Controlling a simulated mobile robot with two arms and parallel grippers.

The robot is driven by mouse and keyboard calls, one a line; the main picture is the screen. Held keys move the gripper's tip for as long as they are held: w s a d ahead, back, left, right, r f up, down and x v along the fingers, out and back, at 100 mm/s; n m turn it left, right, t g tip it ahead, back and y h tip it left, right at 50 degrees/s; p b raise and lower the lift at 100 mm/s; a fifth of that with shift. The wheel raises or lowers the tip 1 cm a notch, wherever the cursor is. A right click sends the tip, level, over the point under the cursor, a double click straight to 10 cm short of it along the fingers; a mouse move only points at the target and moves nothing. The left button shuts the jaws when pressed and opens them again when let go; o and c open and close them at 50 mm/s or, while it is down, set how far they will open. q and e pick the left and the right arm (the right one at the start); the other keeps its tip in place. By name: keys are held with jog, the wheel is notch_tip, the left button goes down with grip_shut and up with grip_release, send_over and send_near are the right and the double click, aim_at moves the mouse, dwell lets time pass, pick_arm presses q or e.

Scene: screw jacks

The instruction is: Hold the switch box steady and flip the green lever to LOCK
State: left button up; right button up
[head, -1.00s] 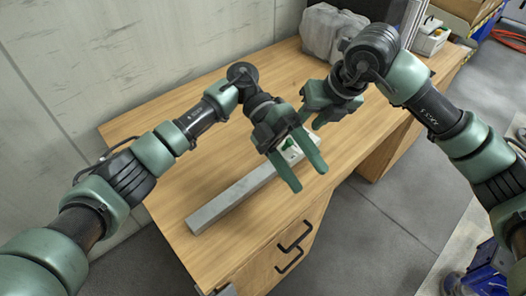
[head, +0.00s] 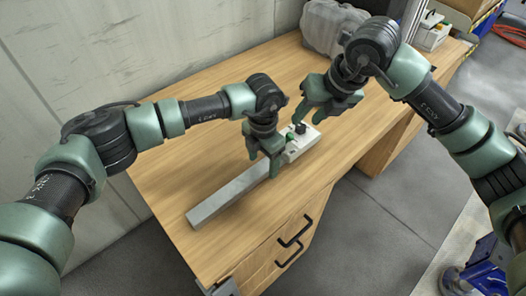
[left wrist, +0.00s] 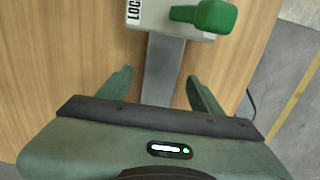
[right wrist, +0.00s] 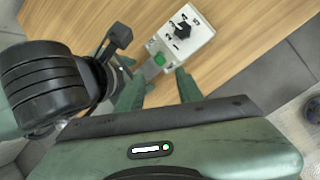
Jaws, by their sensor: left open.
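The pale switch box (head: 303,146) stands at the far end of a grey bar (head: 228,198) on the wooden desk. Its green lever (head: 290,138) shows at the near end. In the left wrist view the green lever (left wrist: 205,15) points right, away from the LOCK label (left wrist: 133,12). My left gripper (head: 263,166) is open over the bar, just short of the box, its fingers apart on either side. My right gripper (head: 309,118) is open just above and behind the box. In the right wrist view the box (right wrist: 200,45) lies beyond its fingertips, with a black knob (right wrist: 182,29).
Another small white box (head: 432,34) sits at the far right end. The wall is on the left. Drawer handles (head: 294,236) are on the desk front. The desk's left part is clear.

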pick_arm(q)
jog(key=shift+f, duration=0.9)
grip_shut()
pick_arm(e)
jog(key=c, duration=0.4)
jog(key=d+f+n, duration=0.1)
jog(key=s+d, duration=0.1)
jog(key=s+d+f+n+y, duration=0.1)
jog(key=shift+s+d+f+n+t, duration=0.2)
jog(key=shift+d+f+n+t, duration=0.1)
jog(key=shift+d+t, duration=0.1)
grip_shut()
jog(key=s+d+n, duration=0.1)
jog(key=s+n, duration=0.1)
jog(key=s+d+n+t+y, duration=0.1)
jog(key=s, duration=0.1)
jog(key=shift+d+f+n, duration=0.35)
jog(key=shift+f+n, duration=0.05)
